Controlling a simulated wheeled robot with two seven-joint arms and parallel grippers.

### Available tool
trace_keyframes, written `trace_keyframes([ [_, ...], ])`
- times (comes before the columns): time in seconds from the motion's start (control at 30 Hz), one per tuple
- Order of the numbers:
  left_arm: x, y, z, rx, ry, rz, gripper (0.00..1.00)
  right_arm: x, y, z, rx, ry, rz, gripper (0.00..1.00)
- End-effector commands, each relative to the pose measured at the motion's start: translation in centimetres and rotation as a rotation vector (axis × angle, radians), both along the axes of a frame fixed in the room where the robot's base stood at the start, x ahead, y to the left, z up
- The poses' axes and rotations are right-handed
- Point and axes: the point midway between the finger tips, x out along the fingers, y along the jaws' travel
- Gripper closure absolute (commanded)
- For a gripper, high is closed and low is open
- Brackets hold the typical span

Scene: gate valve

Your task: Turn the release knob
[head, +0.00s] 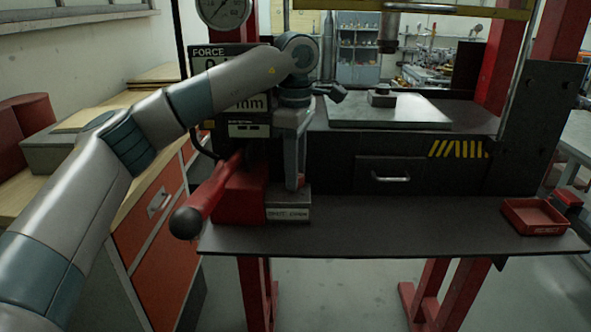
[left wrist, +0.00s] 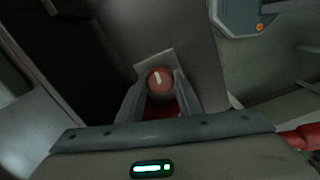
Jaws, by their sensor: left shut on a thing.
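The release knob (left wrist: 160,80) is a round red knob with a white mark on its face, seen in the left wrist view. My left gripper (left wrist: 158,88) has one finger on each side of it and is shut on it. In the head view my left gripper (head: 292,178) points down beside the red pump block (head: 238,200), above a small label plate (head: 288,214). The knob itself is hidden there behind my gripper. My right gripper is in neither view.
A red pump lever with a black ball end (head: 186,222) sticks out left of the block. A red tray (head: 534,216) sits at the shelf's right end. The dark shelf (head: 400,225) between is clear. A force display (head: 200,62) stands behind my arm.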

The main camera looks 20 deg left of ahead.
Motion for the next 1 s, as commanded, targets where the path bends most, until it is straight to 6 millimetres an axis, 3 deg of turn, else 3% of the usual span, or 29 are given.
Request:
trace_keyframes([
  [0.2, 0.1, 0.0, 0.2, 0.0, -0.004, 0.001, 0.9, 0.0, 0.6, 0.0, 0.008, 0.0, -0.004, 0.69],
  [0.23, 0.1, 0.0, 0.2, 0.0, -0.004, 0.001, 0.65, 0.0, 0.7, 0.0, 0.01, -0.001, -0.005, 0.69],
  [0.3, 0.1, 0.0, 0.2, 0.0, -0.003, 0.0, 0.49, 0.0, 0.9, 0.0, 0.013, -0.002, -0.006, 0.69],
  [0.73, 0.0, 0.0, 0.4, 0.0, -0.002, -0.001, 0.49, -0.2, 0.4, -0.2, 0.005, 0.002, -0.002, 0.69],
  [1.0, 0.1, 0.0, 3.2, -0.001, -0.003, 0.0, 0.49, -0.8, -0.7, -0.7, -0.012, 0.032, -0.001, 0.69],
])
